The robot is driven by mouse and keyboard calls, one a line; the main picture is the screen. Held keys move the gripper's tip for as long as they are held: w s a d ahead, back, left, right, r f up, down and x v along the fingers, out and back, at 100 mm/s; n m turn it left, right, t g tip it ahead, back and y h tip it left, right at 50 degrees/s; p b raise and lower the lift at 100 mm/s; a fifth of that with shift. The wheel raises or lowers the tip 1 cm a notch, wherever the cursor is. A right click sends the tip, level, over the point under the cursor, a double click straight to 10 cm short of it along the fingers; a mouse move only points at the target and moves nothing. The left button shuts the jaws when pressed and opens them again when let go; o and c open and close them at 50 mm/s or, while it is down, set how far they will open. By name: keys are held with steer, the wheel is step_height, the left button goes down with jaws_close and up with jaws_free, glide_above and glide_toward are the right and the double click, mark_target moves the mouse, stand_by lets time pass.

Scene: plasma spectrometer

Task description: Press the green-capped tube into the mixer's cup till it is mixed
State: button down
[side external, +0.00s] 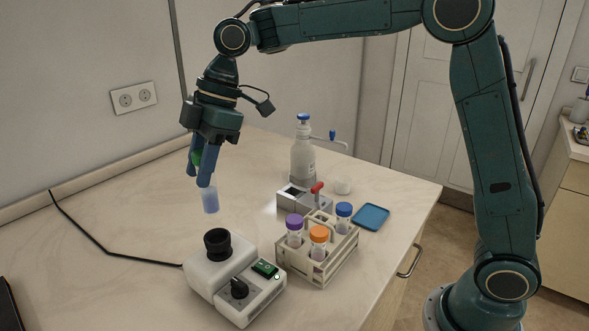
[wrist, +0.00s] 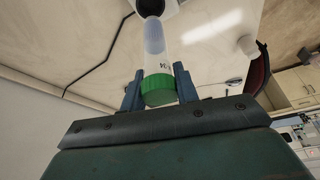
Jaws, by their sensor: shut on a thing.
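The green-capped tube (side external: 210,201) hangs below my gripper (side external: 199,174), tilted slightly, with bluish contents in its lower part. My gripper is shut on its green cap, which shows between the fingers. In the wrist view the tube (wrist: 155,55) points away from my gripper (wrist: 160,85), its far end overlapping the dark mixer cup. The mixer (side external: 236,280) is a white box on the bench with a black cup (side external: 217,243) on top. The tube's lower end is above the cup and apart from it in the side view.
A rack (side external: 318,262) with purple-, orange- and blue-capped tubes stands right of the mixer.

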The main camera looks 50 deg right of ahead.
mark_target(205, 211)
steer(key=shift+f, duration=0.25)
steer(key=shift+f, duration=1.25)
steer(key=shift+f, duration=0.3)
steer(key=shift+f, duration=1.6)
steer(key=shift+f, duration=0.55)
stand_by(2.5)
steer(key=shift+r, duration=3.05)
